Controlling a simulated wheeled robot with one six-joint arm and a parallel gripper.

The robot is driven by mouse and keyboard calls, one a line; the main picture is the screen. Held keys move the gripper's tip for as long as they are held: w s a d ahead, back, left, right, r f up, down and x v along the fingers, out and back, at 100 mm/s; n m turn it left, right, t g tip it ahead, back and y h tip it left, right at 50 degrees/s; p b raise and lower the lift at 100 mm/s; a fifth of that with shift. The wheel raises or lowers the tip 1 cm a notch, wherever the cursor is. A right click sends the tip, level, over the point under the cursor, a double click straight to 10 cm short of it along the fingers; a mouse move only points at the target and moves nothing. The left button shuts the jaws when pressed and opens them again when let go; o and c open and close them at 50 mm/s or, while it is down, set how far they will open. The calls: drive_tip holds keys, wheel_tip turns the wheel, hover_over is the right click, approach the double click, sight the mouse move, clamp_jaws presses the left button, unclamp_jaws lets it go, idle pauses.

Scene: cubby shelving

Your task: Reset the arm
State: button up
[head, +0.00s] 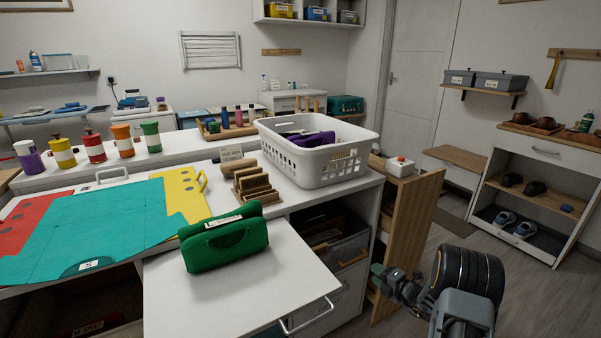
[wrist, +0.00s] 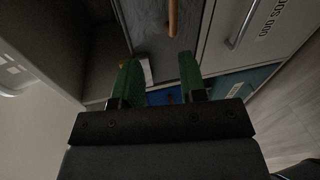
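My gripper (head: 382,276) is low at the right in the head view, beside the open wooden door of the counter. My dark arm links rise behind it at the lower right. In the wrist view my gripper (wrist: 158,72) shows two green fingers standing well apart, with nothing held between them. Beyond the fingers are a grey drawer or bin front with an orange-brown handle (wrist: 173,18) and a blue surface (wrist: 163,97). I cannot tell how far these are from the fingertips.
A pulled-out white surface (head: 235,292) holds a green caddy (head: 224,240). A white basket (head: 318,165) sits on the counter. A shoe cabinet (head: 535,195) stands at right; floor between is clear.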

drive_tip(key=s+a+r+n+g+y+p, duration=0.1)
drive_tip(key=s+a+r+n+g+p, duration=0.25)
drive_tip(key=a+r+n, duration=0.45)
drive_tip(key=s+a+r+n+g+p, duration=0.3)
drive_tip(key=s+r+n+p, duration=0.1)
drive_tip(key=r+n, duration=0.4)
drive_tip(key=s+a+r+n+g+y+p, duration=0.1)
drive_tip(key=s+a+r+n+g+p, duration=0.25)
drive_tip(key=a+r+n, duration=0.45)
drive_tip(key=s+d+r+n+h+p, duration=0.3)
drive_tip(key=s+r+n+h+p, duration=0.6)
drive_tip(key=s+r+n+p, duration=0.4)
drive_tip(key=s+r+n, duration=0.4)
drive_tip(key=r+n, duration=0.3)
drive_tip(key=n, duration=0.3)
drive_tip(key=shift+s+r+p, duration=0.15)
drive_tip(key=shift+s+p, duration=0.15)
drive_tip(key=shift+p, duration=0.05)
drive_tip(key=shift+d, duration=0.1)
